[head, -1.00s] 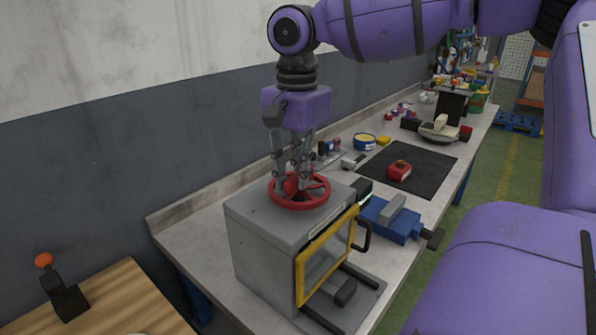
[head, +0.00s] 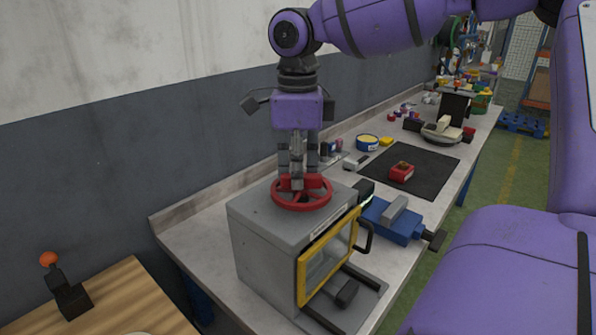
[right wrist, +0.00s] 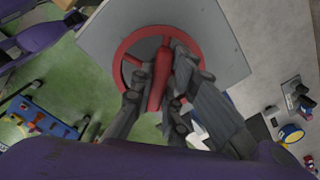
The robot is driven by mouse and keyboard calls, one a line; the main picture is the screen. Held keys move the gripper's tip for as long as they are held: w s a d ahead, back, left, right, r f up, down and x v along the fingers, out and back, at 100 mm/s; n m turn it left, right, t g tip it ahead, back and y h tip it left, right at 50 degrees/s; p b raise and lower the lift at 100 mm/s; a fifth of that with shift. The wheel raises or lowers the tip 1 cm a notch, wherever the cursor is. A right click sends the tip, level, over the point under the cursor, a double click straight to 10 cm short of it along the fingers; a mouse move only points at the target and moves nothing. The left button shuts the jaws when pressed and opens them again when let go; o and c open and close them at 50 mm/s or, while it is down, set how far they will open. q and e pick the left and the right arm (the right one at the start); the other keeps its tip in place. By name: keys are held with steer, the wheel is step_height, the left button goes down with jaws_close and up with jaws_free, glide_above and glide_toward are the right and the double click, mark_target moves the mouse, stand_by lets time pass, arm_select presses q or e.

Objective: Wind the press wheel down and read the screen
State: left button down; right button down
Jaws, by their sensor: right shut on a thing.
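The red press wheel (head: 301,195) lies flat on top of a grey box-shaped press (head: 262,235) with a yellow-framed window (head: 327,257) in its front. My right gripper (head: 299,183) points straight down at the wheel, its fingers closed around the red middle bar. In the right wrist view the fingers (right wrist: 162,95) sit on both sides of the red bar of the wheel (right wrist: 127,50). A dark-backed screen-like panel (head: 454,108) stands far along the bench; I cannot make out any reading. My left gripper is not in view.
A blue vise (head: 392,220) stands right of the press. A black mat (head: 425,172) holds a red block (head: 401,172). A wooden table (head: 140,308) with an orange-knobbed lever (head: 66,288) is at the lower left. The wall runs behind the bench.

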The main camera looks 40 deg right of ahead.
steer(key=m, duration=0.4)
steer(key=shift+w+d+r+m, duration=0.1)
steer(key=shift+w+d+m, duration=0.1)
steer(key=shift+m, duration=0.1)
stand_by(0.3)
steer(key=c, duration=1.7)
jaws_free()
steer(key=shift+s, duration=0.1)
step_height(320, 180, up, 12)
steer(key=shift+f, duration=0.1)
